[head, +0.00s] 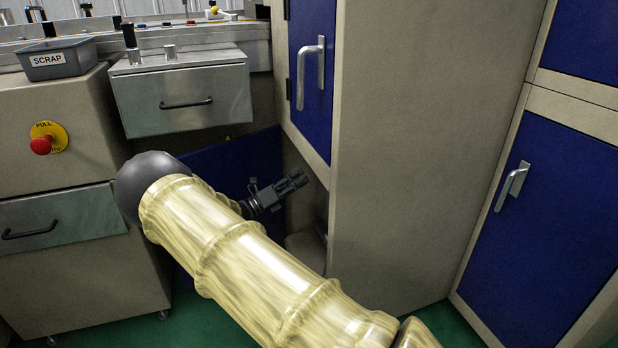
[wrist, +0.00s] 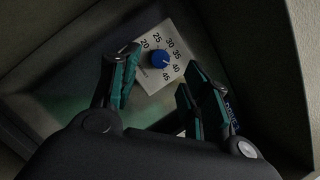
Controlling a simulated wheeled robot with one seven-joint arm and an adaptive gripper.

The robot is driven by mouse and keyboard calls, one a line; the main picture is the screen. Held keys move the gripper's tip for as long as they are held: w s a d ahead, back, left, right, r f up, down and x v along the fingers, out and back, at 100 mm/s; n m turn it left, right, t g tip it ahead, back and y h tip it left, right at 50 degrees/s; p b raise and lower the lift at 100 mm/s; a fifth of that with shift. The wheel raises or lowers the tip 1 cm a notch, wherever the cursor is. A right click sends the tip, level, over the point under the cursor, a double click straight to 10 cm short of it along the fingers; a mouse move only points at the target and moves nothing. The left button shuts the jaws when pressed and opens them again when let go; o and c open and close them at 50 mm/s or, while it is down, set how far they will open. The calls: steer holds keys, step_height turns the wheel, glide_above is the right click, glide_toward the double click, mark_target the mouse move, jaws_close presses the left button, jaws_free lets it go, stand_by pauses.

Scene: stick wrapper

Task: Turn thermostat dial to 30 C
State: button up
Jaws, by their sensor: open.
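The thermostat dial is a round blue knob (wrist: 160,60) on a white plate (wrist: 150,82) marked 20 to 45, in the wrist view. The plate appears tilted in the picture. The dial's pointer is too small to read surely. My gripper (wrist: 162,66) is open, its dark and teal fingers on either side of the knob in the picture. I cannot tell how far the fingertips are from the knob; no contact shows. In the head view my gripper (head: 292,183) points right at the tall cabinet's lower opening. The dial is hidden there.
The dial sits in a dark recess with walls close around it. The tall beige cabinet (head: 420,130) has a blue door (head: 313,60) above the opening. A drawer unit (head: 185,95), a scrap bin (head: 56,58) and a red stop button (head: 41,145) are left.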

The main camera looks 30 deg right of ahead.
steer(key=shift+b+x, duration=0.6)
steer(key=shift+x, duration=1.85)
jaws_close()
